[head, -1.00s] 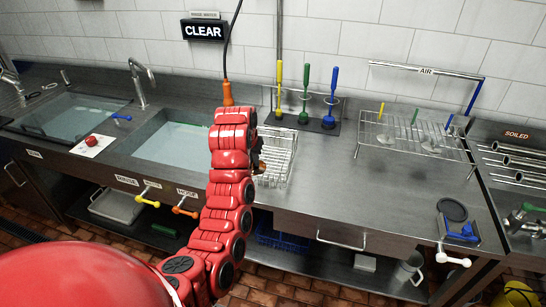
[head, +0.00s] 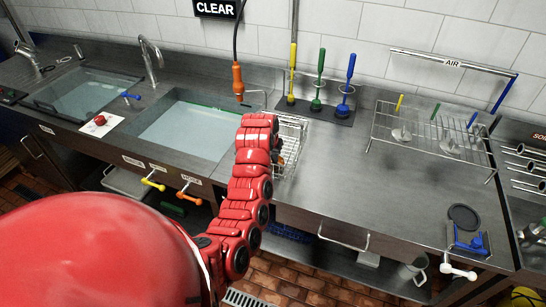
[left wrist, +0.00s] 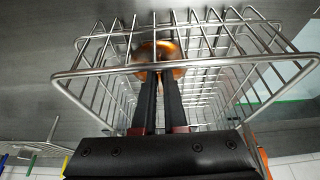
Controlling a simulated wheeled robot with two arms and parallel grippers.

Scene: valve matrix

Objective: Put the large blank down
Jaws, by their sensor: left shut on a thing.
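The large blank (left wrist: 160,51) is a round copper-coloured piece in the left wrist view, between the side rails of a wire rack (left wrist: 72,75). My left gripper (left wrist: 159,74) has its two dark fingers close together on the blank's near edge. The near rail partly covers the blank, and I cannot tell whether it touches the rack's bottom. In the head view my red left arm reaches to the wire rack (head: 292,127) beside the sink. The arm hides most of the gripper and blank there. My right gripper is not in view.
A water-filled sink (head: 190,130) lies left of the rack. Yellow, green and blue-handled tools (head: 318,80) stand behind it. A drying rack (head: 425,128) under the AIR bar stands right. The steel counter (head: 345,175) between them is clear.

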